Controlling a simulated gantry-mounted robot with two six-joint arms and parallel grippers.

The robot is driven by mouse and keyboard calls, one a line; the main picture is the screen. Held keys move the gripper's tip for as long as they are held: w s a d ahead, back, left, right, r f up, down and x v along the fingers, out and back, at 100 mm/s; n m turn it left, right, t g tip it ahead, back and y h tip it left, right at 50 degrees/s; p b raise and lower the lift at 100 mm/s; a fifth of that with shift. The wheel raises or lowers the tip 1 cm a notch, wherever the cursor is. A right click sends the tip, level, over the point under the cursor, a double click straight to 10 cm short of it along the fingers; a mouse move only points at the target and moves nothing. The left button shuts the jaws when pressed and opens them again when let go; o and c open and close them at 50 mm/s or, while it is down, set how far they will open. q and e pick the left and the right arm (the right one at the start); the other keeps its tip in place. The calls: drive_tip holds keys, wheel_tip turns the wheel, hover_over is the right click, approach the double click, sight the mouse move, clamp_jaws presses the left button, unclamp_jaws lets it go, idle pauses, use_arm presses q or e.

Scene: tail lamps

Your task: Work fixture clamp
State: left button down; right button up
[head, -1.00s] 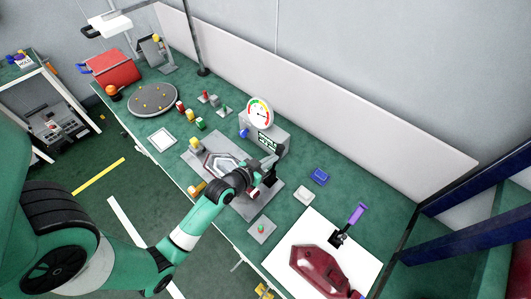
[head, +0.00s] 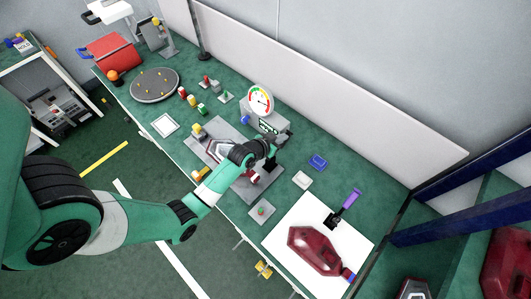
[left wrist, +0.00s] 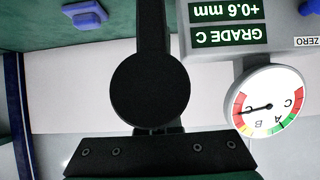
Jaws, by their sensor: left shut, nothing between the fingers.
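The grey fixture plate (head: 234,130) lies on the green bench with a pale lamp-shaped nest on it. A yellow-topped part (head: 197,130) stands at its far left corner and an orange part (head: 200,174) at its near edge. A red part (head: 254,179) and a dark upright part (head: 271,164) show beside my wrist at the plate's right end; my arm hides much there. My left gripper (head: 286,137) is shut and empty, above the right end near the gauge. In the left wrist view a black disc and bar (left wrist: 150,90) fill the middle; I cannot tell whether they touch anything. My right gripper is out of view.
The dial gauge (head: 260,99) stands behind the fixture; its dial (left wrist: 268,103) and "GRADE C" display (left wrist: 228,34) appear upside down in the wrist view. A red lamp (head: 315,251) rests on a white sheet.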

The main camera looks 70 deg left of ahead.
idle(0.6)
use_arm(q)
drive_tip(key=s+d+r+p, duration=0.3)
drive_tip(key=s+r+p, duration=0.3)
drive_tip(key=r, duration=0.6)
drive_tip(key=shift+p, duration=0.65)
drive_tip(key=shift+s, duration=0.1)
